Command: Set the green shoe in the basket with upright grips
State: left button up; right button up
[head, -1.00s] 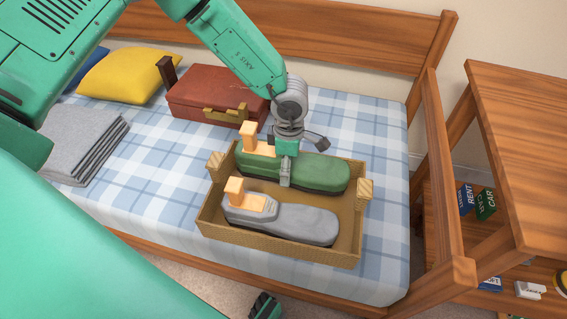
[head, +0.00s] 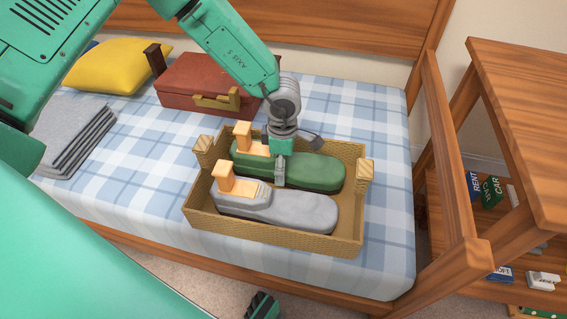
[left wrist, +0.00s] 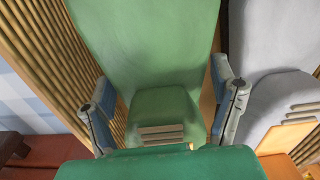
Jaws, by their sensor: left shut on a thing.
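The green shoe (head: 318,172) lies lengthwise inside the wicker basket (head: 270,241), along its back wall. Its orange upright part points up at the left end. The basket has an upright grip at the left end (head: 203,150) and at the right end (head: 364,171). My left gripper (head: 280,180) comes from above and is shut on the green shoe's middle. In the left wrist view its fingers (left wrist: 165,105) press both sides of the green shoe (left wrist: 150,45), beside the basket wall (left wrist: 55,50). Whether the sole touches the basket floor is hidden.
A grey shoe (head: 285,211) lies in the basket's front half, close beside the green one. The basket stands on a plaid mattress (head: 130,180). A red-brown case (head: 195,85), yellow pillow (head: 115,66) and grey folded cloth (head: 72,140) lie left. A wooden rail (head: 450,160) rises right.

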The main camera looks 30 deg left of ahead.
pick_arm(q)
jog(key=shift+a+f, duration=0.4)
jog(key=shift+a, duration=0.25)
jog(key=shift+d+f, duration=0.1)
jog(key=shift+d, duration=0.2)
jog(key=o, duration=1.5)
jog(key=shift+d, duration=0.2)
jog(key=shift+a, duration=0.4)
pick_arm(e)
jog(key=shift+a+r, duration=0.15)
jog(key=shift+a, duration=0.3)
jog(key=shift+r, duration=0.1)
pick_arm(q)
jog(key=shift+d+r+p, duration=0.25)
jog(key=shift+r+p, duration=0.45)
jog(key=shift+p, duration=0.05)
jog(key=shift+a+r+p, duration=0.1)
jog(key=shift+r+p, duration=0.45)
jog(key=shift+p, duration=0.1)
jog(key=shift+r+p, duration=3.75)
jog(key=shift+p, duration=0.35)
pick_arm(e)
notch_tip(320, 180, up, 11)
jog(key=shift+d, duration=0.15)
